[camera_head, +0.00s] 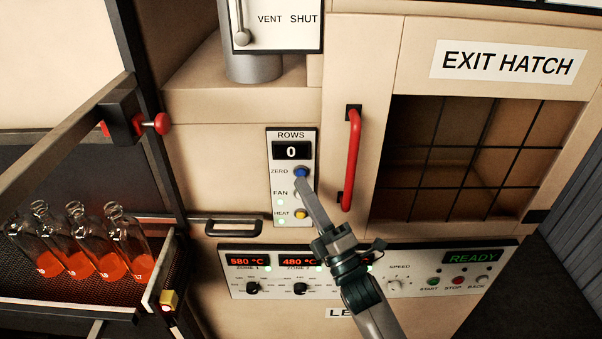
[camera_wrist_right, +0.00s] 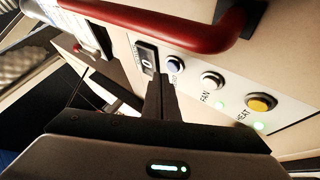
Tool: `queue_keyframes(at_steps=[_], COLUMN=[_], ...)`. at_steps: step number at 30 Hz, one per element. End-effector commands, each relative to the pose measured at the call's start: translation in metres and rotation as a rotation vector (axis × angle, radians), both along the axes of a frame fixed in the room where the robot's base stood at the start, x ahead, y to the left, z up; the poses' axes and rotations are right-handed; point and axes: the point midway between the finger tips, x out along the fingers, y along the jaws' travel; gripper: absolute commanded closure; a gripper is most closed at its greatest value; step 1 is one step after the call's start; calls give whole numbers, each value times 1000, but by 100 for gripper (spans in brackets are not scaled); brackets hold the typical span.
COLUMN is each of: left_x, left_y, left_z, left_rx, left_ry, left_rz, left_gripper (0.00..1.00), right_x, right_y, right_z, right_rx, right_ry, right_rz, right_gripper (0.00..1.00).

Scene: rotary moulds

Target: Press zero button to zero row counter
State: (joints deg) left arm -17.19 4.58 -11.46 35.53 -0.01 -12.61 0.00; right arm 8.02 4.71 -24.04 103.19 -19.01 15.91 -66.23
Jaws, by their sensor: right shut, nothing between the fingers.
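The blue ZERO button (camera_head: 301,172) is on the ROWS panel (camera_head: 270,160), a narrow upright plate on the machine front. The row counter display (camera_head: 291,151) above it reads 0. My right gripper (camera_head: 303,184) is shut and empty, its fingertips at or just below the blue button; I cannot tell whether they touch it. In the right wrist view the shut fingers (camera_wrist_right: 160,95) reach toward the panel, beside the blue button (camera_wrist_right: 174,64). The left gripper is not in view.
A red vertical handle (camera_head: 351,160) stands out right of the panel. The white FAN button (camera_head: 299,193) and yellow HEAT button (camera_head: 301,214) lie below the blue one. A wide control panel (camera_head: 375,262) is lower. Bottles with orange liquid (camera_head: 85,245) stand on a rack at left.

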Motion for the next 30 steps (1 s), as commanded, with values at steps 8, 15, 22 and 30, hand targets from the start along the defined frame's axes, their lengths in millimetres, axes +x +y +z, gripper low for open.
queue_keyframes(at_steps=[8, 15, 22, 30], left_x=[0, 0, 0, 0], left_y=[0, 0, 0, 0], left_z=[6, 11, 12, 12], left_rx=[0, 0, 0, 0], left_ry=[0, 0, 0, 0], left_rz=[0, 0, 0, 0], left_gripper=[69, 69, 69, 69], right_x=[-19, -39, -49, -48], right_y=[0, 0, 0, 0], right_z=[1, 1, 0, 0], right_rx=[0, 1, -1, 0], right_ry=[0, 0, 0, 0], right_rz=[0, 1, -1, 0], right_gripper=[100, 100, 100, 100])
